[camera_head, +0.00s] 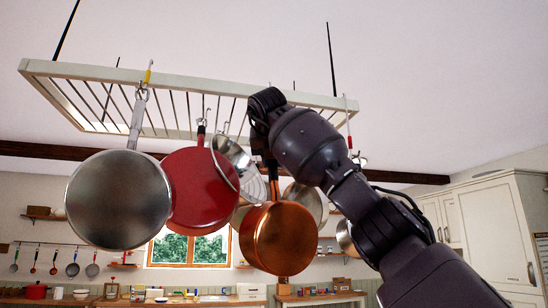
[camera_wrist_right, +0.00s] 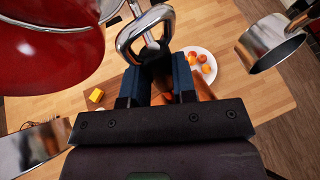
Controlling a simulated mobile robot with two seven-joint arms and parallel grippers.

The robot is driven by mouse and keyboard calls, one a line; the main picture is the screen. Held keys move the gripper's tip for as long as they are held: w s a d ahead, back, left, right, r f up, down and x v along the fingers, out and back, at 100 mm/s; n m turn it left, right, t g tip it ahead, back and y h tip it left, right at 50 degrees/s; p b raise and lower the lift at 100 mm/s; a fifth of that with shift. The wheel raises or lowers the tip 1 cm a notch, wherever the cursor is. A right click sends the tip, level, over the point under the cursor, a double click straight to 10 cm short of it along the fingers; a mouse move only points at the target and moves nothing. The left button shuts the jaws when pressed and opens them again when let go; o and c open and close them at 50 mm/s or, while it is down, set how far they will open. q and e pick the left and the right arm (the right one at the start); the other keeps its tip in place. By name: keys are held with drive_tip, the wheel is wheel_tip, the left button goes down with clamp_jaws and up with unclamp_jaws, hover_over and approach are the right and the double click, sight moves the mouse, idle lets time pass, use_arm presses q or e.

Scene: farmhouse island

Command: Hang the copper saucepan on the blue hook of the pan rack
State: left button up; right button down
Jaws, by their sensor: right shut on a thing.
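The copper saucepan (camera_head: 277,238) hangs below my right gripper (camera_head: 264,160), its handle up and its round base toward the head camera. The right gripper is shut on the handle, just under the pan rack (camera_head: 90,71). In the right wrist view, a silver loop (camera_wrist_right: 128,40) shows just beyond the fingers (camera_wrist_right: 155,85), with copper between and behind them. I cannot tell whether the loop is around a hook. No blue hook is clearly visible; the arm covers part of the rack. My left gripper is not in view.
A steel pan (camera_head: 118,200) hangs by a yellow hook (camera_head: 148,73) at left. A red pan (camera_head: 200,190) and a steel pan (camera_head: 228,152) hang close left of the copper one. More pans hang behind, near a red hook (camera_head: 350,141). A wooden counter (camera_wrist_right: 235,85) lies below.

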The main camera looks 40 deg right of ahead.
drive_tip(key=shift+w+d, duration=0.25)
drive_tip(key=shift+w, duration=0.1)
drive_tip(key=shift+w+d+f+t+h+b, duration=0.3)
drive_tip(key=shift+w+f+t+b, duration=0.15)
drive_tip(key=shift+w+b, duration=0.25)
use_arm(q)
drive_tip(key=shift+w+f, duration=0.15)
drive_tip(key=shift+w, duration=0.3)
use_arm(e)
drive_tip(key=shift+w+d+f+m, duration=0.1)
drive_tip(key=shift+w+f+m, duration=0.05)
drive_tip(key=shift+w+m, duration=0.15)
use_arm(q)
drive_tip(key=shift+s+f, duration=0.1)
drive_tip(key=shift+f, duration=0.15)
use_arm(e)
drive_tip(key=c, duration=1.3)
unclamp_jaws()
drive_tip(key=shift+s, duration=0.1)
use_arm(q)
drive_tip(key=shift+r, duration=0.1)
use_arm(e)
drive_tip(key=o, duration=0.5)
drive_tip(key=shift+o, duration=0.2)
drive_tip(key=shift+f, duration=0.1)
